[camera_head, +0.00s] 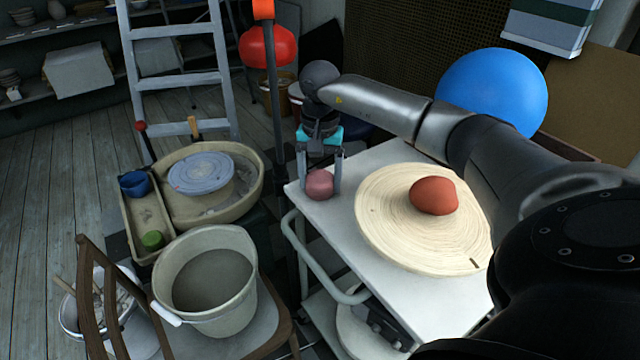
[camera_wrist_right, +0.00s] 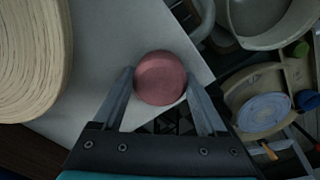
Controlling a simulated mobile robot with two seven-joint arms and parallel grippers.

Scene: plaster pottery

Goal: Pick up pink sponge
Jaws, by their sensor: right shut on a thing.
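The pink sponge (camera_head: 319,185) is a small round lump at the far left corner of the white cart top. My right gripper (camera_head: 321,178) comes down over it from above, one finger on each side. In the right wrist view the sponge (camera_wrist_right: 161,78) sits between the two fingertips (camera_wrist_right: 160,82), and the fingers are shut on it. I cannot tell whether it still touches the cart top. My left gripper is not in view.
A round wooden disc (camera_head: 385,235) with a red-brown lump (camera_head: 433,196) lies on the white cart (camera_head: 440,318), right of the gripper. A grey bucket (camera_head: 245,309) stands on a chair to the left. A pottery wheel (camera_head: 255,190) stands behind it. A ladder (camera_head: 176,81) is at the back.

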